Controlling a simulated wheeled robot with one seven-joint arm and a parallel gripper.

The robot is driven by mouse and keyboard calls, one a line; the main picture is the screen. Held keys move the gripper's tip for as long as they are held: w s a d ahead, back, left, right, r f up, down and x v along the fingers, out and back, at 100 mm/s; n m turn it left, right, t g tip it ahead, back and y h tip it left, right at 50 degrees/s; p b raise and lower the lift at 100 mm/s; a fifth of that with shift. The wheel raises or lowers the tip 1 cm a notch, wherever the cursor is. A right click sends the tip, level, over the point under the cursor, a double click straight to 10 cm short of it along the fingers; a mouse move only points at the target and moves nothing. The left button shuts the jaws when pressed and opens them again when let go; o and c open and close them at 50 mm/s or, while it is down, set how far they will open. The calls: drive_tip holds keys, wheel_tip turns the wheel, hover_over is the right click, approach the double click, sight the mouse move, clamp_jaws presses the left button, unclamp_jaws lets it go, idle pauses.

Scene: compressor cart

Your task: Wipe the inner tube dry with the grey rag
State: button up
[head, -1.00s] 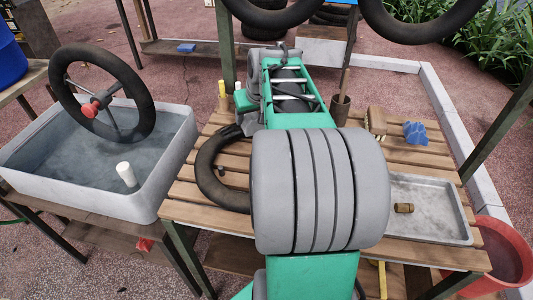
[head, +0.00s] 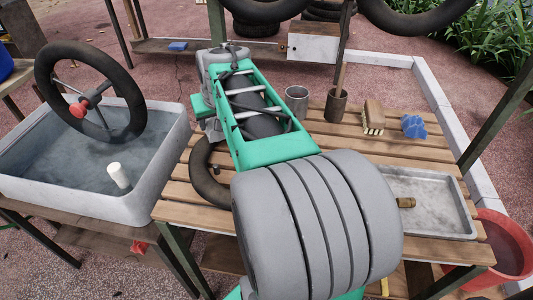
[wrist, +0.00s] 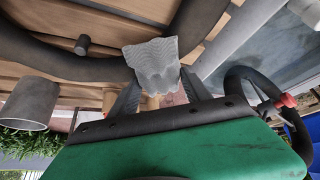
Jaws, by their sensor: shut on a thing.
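The inner tube is a black ring lying on the slatted wooden table; in the head view its left part (head: 203,172) shows and my arm hides the rest. In the wrist view the tube (wrist: 65,62) curves across the top, with a short dark stub inside its ring. My gripper (wrist: 160,86) is shut on the grey rag (wrist: 152,58), a crumpled, ribbed light-grey cloth. The rag overlaps the tube in the wrist view; I cannot tell whether it touches. My arm hides the gripper's fingers and the rag in the head view.
A grey water tub (head: 150,192) with a wheel (head: 90,90) above it stands left. A metal cup (head: 297,101), brown pot (head: 337,106), brush (head: 373,116), blue cloth (head: 413,126) and metal tray (head: 440,230) are on the table. A red bucket (head: 508,243) stands right.

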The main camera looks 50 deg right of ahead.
drive_tip(key=shift+a, duration=0.45)
wheel_tip(320, 180, up, 4)
drive_tip(key=shift+d+f+p, duration=0.1)
drive_tip(key=shift+f+p, duration=0.05)
drive_tip(key=shift+p, duration=0.65)
drive_tip(key=shift+r+p, duration=1.85)
drive_tip(key=shift+r, duration=0.75)
